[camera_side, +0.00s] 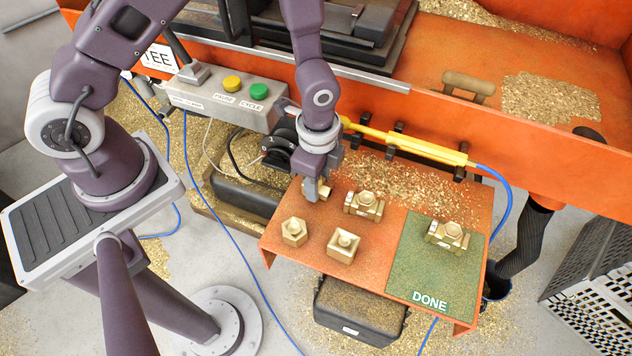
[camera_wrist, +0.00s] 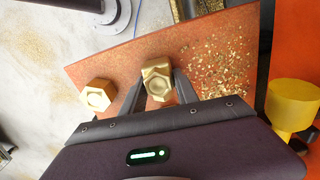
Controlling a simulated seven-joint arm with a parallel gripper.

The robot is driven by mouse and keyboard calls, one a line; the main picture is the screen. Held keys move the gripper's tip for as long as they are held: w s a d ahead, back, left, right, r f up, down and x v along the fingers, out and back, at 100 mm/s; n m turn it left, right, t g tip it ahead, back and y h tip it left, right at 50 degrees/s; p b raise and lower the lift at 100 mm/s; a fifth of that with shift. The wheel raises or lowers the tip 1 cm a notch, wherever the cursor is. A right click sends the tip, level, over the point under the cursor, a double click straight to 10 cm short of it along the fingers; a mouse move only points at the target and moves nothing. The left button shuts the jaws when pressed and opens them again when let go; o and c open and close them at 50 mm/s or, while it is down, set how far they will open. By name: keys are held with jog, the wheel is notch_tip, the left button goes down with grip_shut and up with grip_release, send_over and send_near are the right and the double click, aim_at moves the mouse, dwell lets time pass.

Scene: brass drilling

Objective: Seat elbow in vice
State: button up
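My gripper (camera_side: 318,193) points down at the back left of the orange tray, at a brass fitting (camera_side: 325,190) that it partly hides in the side view. In the wrist view my gripper's fingers (camera_wrist: 158,85) stand on either side of this brass fitting (camera_wrist: 157,78), close to its sides. I cannot tell whether they press on it. It appears to be at tray level. More brass fittings lie on the tray: one at the front left (camera_side: 294,231), one at the front (camera_side: 343,246) and one behind (camera_side: 364,205). I cannot clearly make out a vice.
The orange tray (camera_side: 300,262) carries loose brass chips. A green DONE area (camera_side: 425,275) at its right holds a fitting (camera_side: 446,236). An orange machine wall (camera_side: 530,130) with a yellow cylinder (camera_side: 410,145) stands behind. A button box (camera_side: 225,100) is at the back left.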

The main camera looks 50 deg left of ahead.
grip_shut()
jog(key=shift+r, duration=3.55)
jog(key=shift+w+a+r+n, duration=0.15)
jog(key=shift+w+r+n, duration=0.05)
jog(key=shift+w+n, duration=0.1)
jog(key=w+a+r+n, duration=0.3)
jog(key=a+r+n, duration=0.3)
jog(key=a+r, duration=0.1)
jog(key=w+a+r+n, duration=0.4)
jog(key=a+r+n, duration=0.2)
jog(key=r+n, duration=0.1)
jog(key=shift+a+r, duration=0.35)
jog(key=shift+r, duration=0.15)
